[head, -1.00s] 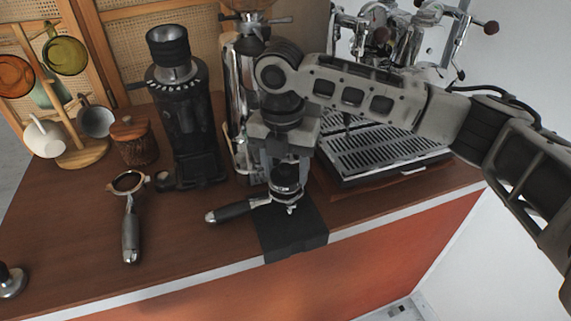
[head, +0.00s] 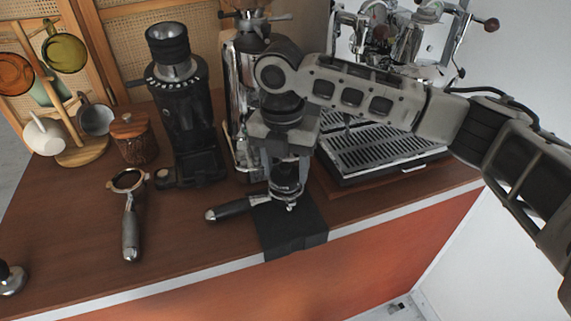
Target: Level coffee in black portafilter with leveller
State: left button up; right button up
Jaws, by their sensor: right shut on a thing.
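The black portafilter (head: 236,207) lies on the black mat (head: 292,238), its handle pointing left and its basket on the mat. The leveller (head: 286,174), a dark round tool, sits at the top of the basket. My right gripper (head: 285,158) points down from above and is shut on the leveller. The arm and gripper hide the leveller's upper part, and the coffee in the basket cannot be seen. My left gripper is not in view.
A second portafilter (head: 130,215) lies on the wooden counter at the left. A black grinder (head: 185,110), a wooden-lidded jar (head: 134,139), a mug tree with cups and a tamper (head: 11,279) stand around. The espresso machine's drip tray (head: 385,149) is at the right.

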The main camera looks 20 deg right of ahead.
jog(key=shift+f, duration=0.6)
dwell(1.6)
